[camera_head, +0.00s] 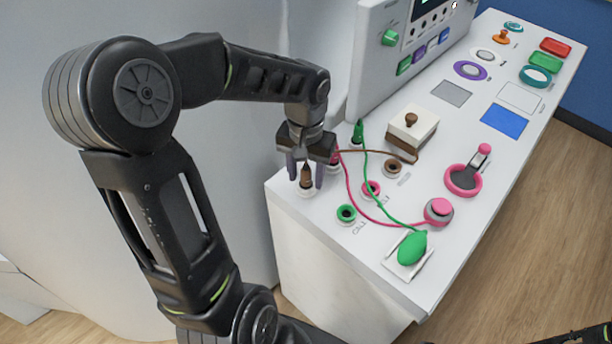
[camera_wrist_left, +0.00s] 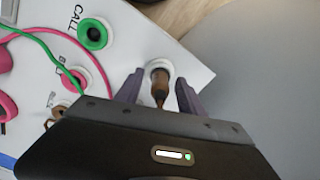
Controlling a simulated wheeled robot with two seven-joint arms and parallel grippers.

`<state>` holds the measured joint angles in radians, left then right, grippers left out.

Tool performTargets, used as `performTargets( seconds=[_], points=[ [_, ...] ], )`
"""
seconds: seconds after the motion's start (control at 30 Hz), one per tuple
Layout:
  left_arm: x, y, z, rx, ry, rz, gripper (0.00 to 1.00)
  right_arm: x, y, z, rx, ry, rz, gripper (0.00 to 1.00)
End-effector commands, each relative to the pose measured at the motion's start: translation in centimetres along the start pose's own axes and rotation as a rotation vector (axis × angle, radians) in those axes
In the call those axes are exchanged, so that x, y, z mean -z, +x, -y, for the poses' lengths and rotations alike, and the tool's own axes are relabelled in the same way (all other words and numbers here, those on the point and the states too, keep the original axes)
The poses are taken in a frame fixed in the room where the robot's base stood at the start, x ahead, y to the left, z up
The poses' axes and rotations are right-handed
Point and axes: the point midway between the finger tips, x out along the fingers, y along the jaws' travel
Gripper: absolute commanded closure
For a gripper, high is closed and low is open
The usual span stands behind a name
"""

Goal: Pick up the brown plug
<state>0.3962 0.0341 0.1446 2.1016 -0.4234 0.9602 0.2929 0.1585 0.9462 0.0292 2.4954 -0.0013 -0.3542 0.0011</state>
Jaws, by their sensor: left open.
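The brown plug (camera_head: 307,174) stands upright in a white round holder (camera_head: 306,190) at the near left corner of the white table. My left gripper (camera_head: 305,180) is open above it, pointing down, with one purple finger on each side of the plug. In the left wrist view the brown plug (camera_wrist_left: 159,84) is between the two spread fingers of the left gripper (camera_wrist_left: 160,92), with a gap visible on both sides. The brown cord (camera_head: 375,151) runs from the brown-and-white box (camera_head: 411,128) and passes behind the gripper.
A green plug (camera_head: 358,132) stands just right of the gripper, and a pink plug is partly hidden behind it. Brown (camera_head: 393,167), pink (camera_head: 371,188) and green (camera_head: 346,213) sockets lie nearby. Pink and green cords cross the table. A grey console (camera_head: 375,60) rises behind.

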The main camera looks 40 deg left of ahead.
Motion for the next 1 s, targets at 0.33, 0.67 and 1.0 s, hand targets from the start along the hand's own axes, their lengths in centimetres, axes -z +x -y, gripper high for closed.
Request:
performTargets(
  seconds=[0.33,0.67,1.0],
  points=[
    [0.02,-0.05,0.0,0.0,0.0,-0.001,0.54,0.0,0.0,0.0,0.0,0.0,0.0,1.0],
    [0.02,-0.05,0.01,0.0,0.0,-0.001,0.78,0.0,0.0,0.0,0.0,0.0,0.0,1.0],
    [0.01,-0.04,0.01,0.0,0.0,0.0,1.0,0.0,0.0,0.0,0.0,0.0,0.0,1.0]
  ],
)
